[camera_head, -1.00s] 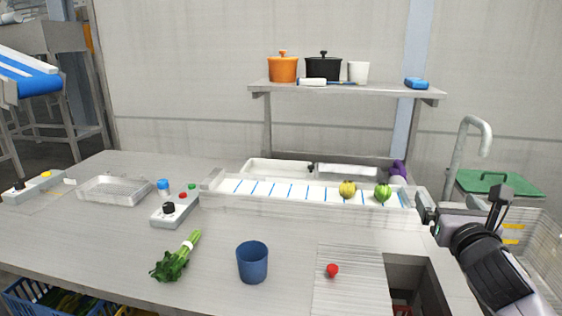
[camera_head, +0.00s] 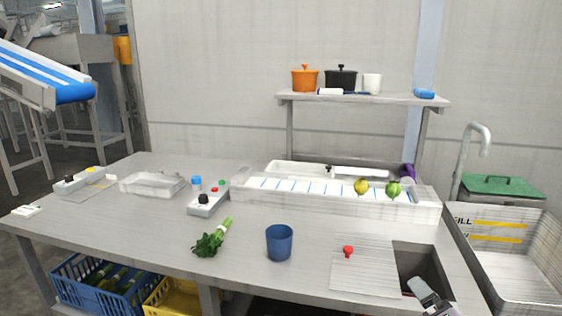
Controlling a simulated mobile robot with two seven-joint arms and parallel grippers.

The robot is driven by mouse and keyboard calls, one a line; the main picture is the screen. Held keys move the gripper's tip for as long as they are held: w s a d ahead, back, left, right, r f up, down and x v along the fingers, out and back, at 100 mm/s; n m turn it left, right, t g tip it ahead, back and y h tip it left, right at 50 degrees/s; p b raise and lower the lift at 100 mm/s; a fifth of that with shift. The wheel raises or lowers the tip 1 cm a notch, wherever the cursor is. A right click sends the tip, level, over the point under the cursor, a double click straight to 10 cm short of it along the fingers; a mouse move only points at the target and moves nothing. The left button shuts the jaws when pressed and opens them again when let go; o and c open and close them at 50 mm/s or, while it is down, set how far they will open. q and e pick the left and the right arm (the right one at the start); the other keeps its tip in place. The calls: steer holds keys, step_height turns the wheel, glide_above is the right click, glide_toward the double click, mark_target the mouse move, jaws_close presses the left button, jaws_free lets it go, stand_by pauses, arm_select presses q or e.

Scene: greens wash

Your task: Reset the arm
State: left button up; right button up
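The end of my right arm, with its gripper (camera_head: 422,289), shows at the bottom right edge. It is over the dark opening in the table, to the right of the grooved board. Most of the arm is out of the frame. Its fingers are too small and cut off to tell open from shut, and nothing is seen held. My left gripper is not in view.
On the table are a green leafy bunch (camera_head: 209,243), blue cup (camera_head: 279,246), grooved board (camera_head: 362,275) with a red item (camera_head: 348,251), and white conveyor (camera_head: 300,207) with two vegetables. A sink (camera_head: 512,262) stands right; blue (camera_head: 140,309) and yellow crates sit below.

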steer(key=s+a+f+m+g+y, duration=0.1)
steer(key=s+a+f+m, duration=0.3)
steer(key=s+f+m, duration=0.6)
steer(key=s+a+f+m+g+y, duration=0.2)
steer(key=s+a+f+m+g, duration=0.1)
steer(key=s+f+m, duration=0.7)
steer(key=shift+s+a+f+m, duration=0.3)
steer(key=shift+s+a+m, duration=0.5)
steer(key=shift+s+m, duration=0.15)
steer(key=shift+w, duration=0.1)
steer(key=shift+c, duration=0.4)
